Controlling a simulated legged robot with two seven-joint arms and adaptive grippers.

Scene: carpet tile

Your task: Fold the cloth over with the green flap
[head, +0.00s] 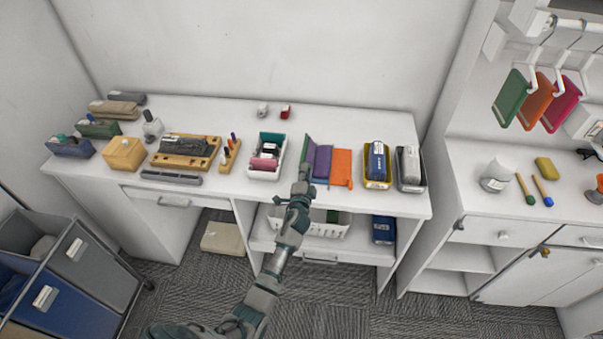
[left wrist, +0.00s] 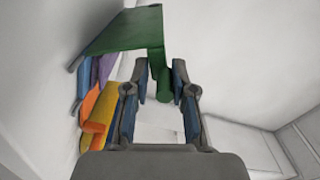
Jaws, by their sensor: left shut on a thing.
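The cloth lies on the white counter and has a green flap (head: 309,149), a purple part (head: 322,163) and an orange part (head: 342,165). The green flap is at its left side and stands raised and tilted. My left gripper (head: 303,180) is at the front end of this flap. In the left wrist view the green flap (left wrist: 125,32) spreads above the fingers, and a strip of it comes down between the fingertips (left wrist: 161,72). My left gripper is shut on the green flap. The purple part (left wrist: 106,67) and orange part (left wrist: 92,103) show beside it. My right gripper is not in view.
A white tray (head: 251,170) with small items stands just left of the cloth. A yellow-edged holder (head: 377,183) and a dark holder (head: 411,186) stand to its right. Bare counter lies behind the cloth. Green, orange and pink pieces hang at the far right.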

